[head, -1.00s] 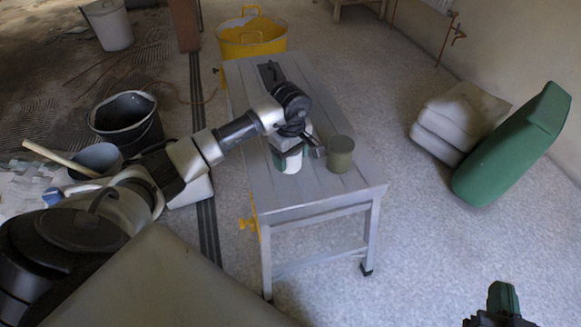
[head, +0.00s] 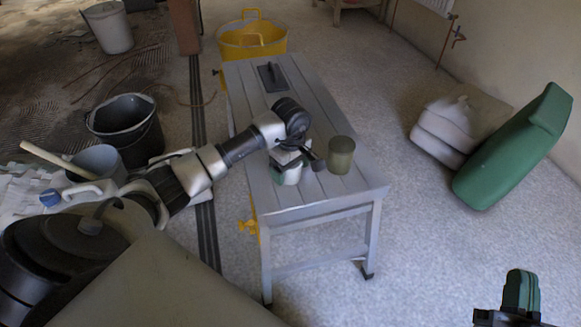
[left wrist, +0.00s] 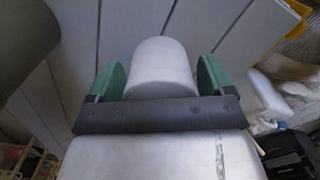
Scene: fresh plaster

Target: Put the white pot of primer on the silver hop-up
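The white pot of primer (head: 288,176) is upright over the near half of the silver hop-up (head: 322,208). My left gripper (head: 290,158) comes down on it from above. In the left wrist view the pot (left wrist: 161,68) sits between the two green fingers (left wrist: 160,82), which lie against its sides. My left gripper looks shut on it. I cannot tell whether the pot's base touches the board. My right gripper (head: 518,295) is at the bottom right, away from the hop-up, only partly in view; its opening does not show.
An olive tin (head: 341,155) stands on the hop-up just right of the pot. A dark flat tool (head: 271,77) lies at its far end.

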